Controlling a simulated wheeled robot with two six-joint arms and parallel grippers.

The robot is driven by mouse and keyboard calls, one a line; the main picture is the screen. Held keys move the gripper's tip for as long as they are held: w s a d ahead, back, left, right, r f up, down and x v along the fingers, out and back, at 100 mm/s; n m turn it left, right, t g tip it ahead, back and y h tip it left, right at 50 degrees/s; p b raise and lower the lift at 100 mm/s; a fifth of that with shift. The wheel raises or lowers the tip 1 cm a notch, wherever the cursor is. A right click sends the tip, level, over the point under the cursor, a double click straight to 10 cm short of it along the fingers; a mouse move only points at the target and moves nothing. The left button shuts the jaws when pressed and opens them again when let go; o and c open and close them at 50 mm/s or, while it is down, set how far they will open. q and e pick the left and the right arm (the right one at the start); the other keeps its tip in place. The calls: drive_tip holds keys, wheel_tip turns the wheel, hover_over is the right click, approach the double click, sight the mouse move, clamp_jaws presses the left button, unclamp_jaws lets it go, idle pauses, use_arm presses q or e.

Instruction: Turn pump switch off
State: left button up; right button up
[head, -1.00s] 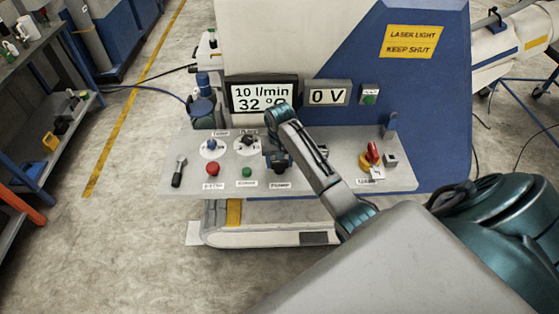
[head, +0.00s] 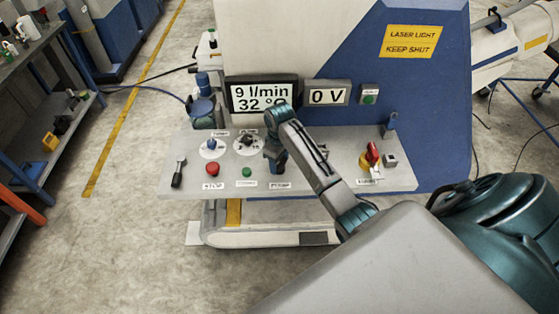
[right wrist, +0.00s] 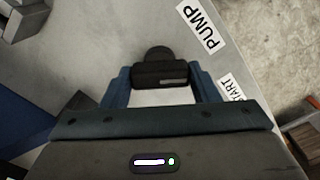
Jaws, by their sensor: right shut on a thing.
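The pump switch (right wrist: 160,73) is a dark knob on the grey control panel (right wrist: 95,40), beside the PUMP label (right wrist: 200,27) in the right wrist view. My right gripper (right wrist: 161,80) is shut on this knob, with one blue finger on each side. In the head view my right gripper (head: 276,160) reaches down to the panel just above the PUMP label (head: 280,185) and mostly hides the knob. The display (head: 262,95) reads 9 l/min and 32 °C. My left gripper is not in view.
Close to the left of my gripper are a red stop button (head: 212,169), a green start button (head: 247,171) and two dials on white discs. A red and yellow switch (head: 371,156) is at the right. The 0 V display (head: 326,95) stands behind.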

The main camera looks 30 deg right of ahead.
drive_tip(key=n, duration=0.3)
drive_tip(key=shift+n, duration=2.1)
drive_tip(key=o, duration=1)
